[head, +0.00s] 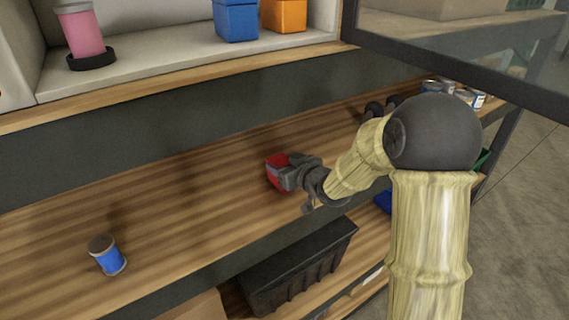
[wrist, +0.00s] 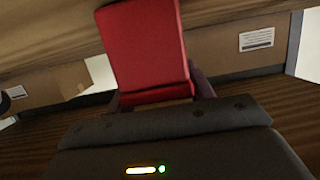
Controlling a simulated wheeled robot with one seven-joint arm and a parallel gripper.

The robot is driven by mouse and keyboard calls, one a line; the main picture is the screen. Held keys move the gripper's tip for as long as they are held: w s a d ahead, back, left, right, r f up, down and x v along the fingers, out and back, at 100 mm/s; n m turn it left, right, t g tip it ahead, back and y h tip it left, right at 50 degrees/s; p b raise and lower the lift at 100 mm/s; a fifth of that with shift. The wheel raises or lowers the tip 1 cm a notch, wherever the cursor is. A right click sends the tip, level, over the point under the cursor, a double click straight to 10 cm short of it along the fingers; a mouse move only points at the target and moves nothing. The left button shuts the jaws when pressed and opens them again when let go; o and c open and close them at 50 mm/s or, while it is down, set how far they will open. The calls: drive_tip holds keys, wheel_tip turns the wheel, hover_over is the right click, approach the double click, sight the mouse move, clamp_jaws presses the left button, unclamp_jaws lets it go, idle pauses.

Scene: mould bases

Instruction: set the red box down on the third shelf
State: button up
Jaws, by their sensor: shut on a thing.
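The red box (head: 277,172) is in my gripper (head: 287,174), over the wooden shelf (head: 190,215) in the middle of the head view. In the wrist view the red box (wrist: 145,45) stands out from between the jaws, tilted slightly. My gripper (wrist: 160,100) is shut on it. The fingertips are mostly hidden behind the box and the gripper body. I cannot tell whether the box touches the shelf.
A blue can (head: 107,255) stands at the left on this shelf. Small cans (head: 465,95) sit at its far right end. The shelf above holds a pink cylinder (head: 82,32), a blue box (head: 236,20) and an orange box (head: 284,15). A black crate (head: 295,268) is below. Bare shelf lies left of my gripper.

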drive_tip(key=shift+f, duration=0.1)
drive_tip(key=o, duration=1.2)
drive_tip(key=b+v, duration=0.3)
drive_tip(key=v, duration=0.9)
